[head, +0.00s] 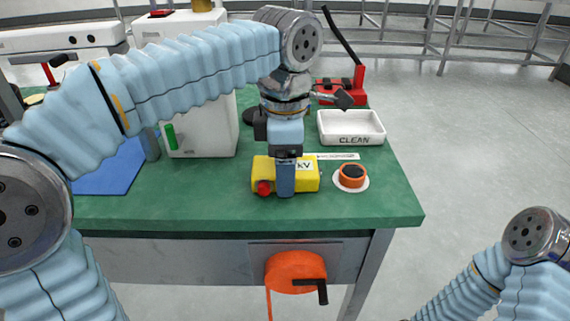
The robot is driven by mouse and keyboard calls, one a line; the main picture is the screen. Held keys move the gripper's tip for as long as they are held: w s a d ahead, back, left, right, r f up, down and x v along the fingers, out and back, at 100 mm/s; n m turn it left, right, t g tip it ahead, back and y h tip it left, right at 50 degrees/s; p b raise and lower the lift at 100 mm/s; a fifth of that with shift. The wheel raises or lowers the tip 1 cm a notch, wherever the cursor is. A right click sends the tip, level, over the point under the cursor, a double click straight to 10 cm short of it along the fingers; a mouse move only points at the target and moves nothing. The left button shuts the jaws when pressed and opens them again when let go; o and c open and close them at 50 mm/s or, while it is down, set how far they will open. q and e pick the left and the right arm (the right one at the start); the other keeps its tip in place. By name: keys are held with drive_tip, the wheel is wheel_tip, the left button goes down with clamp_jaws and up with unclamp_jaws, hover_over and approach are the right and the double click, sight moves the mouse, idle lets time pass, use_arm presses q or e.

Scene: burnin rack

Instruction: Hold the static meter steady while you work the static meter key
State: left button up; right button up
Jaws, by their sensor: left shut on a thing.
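The static meter (308,182) is a yellow box lying on the green bench top near its front edge. Its white face reads "kV". A red round part (264,188) sits at its front left end; I cannot tell for sure that this is the key. My left gripper (285,188) comes down from above and is shut on the meter, covering its middle. The meter appears to rest on the bench. My right arm shows at the lower right, off the bench, but its gripper is out of view.
An orange and black round item (351,176) on a white disc sits just right of the meter. Behind are a white "CLEAN" tray (352,140) and a red stand (340,95). A white box (205,130) and blue mat (112,172) are left. An orange reel (295,271) hangs below the front edge.

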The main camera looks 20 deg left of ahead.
clamp_jaws()
idle(1.6)
